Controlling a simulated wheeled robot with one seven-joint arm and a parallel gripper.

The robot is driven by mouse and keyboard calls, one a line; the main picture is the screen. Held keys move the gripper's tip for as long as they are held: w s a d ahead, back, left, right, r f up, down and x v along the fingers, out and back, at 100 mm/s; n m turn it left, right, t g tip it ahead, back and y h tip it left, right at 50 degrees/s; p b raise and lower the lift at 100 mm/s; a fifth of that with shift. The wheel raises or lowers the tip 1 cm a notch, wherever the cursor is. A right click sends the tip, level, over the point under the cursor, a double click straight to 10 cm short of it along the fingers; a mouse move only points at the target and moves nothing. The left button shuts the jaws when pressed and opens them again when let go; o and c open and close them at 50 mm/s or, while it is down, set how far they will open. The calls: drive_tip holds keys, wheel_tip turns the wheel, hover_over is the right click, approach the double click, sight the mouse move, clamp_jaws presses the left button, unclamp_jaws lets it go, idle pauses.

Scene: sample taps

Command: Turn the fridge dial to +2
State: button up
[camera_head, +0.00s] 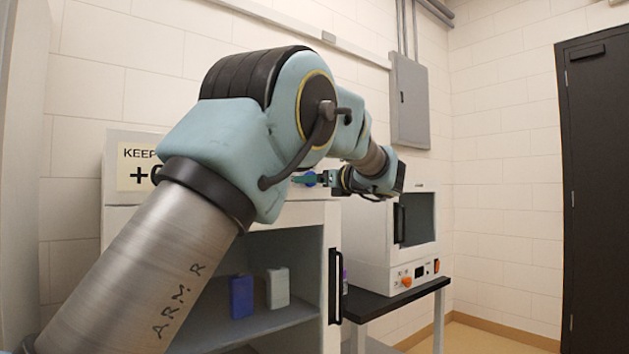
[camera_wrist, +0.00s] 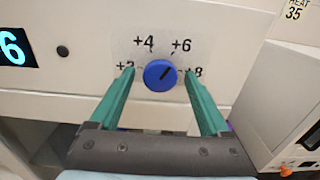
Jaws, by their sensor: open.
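The blue fridge dial (camera_wrist: 158,76) is on the white front panel, with marks +2, +4, +6 and +8 around it. Its dark pointer line points up and right, toward +6. My gripper (camera_wrist: 159,70) is open, with one green finger on each side of the dial and gaps showing between. The left finger partly covers the +2 mark, and the right finger overlaps the +8 mark. A lit display (camera_wrist: 12,48) left of the dial shows a 6. In the head view my gripper (camera_head: 305,180) is at the fridge's upper front (camera_head: 318,212), and the dial is mostly hidden.
The fridge stands open below, with a blue box (camera_head: 241,297) and a pale box (camera_head: 278,288) on its shelf. A white oven-like unit (camera_head: 372,238) with orange knobs stands on a dark table (camera_head: 375,304) to the right. A grey wall box (camera_head: 409,101) hangs behind.

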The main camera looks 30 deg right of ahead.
clamp_jaws()
idle(0.6)
drive_tip(key=shift+f, duration=0.1)
drive_tip(key=n+b, duration=1.6)
drive_tip(key=n, duration=0.7)
drive_tip(key=shift+d+n, duration=0.1)
drive_tip(key=shift+n, duration=0.3)
drive_tip(key=shift+b, duration=0.3)
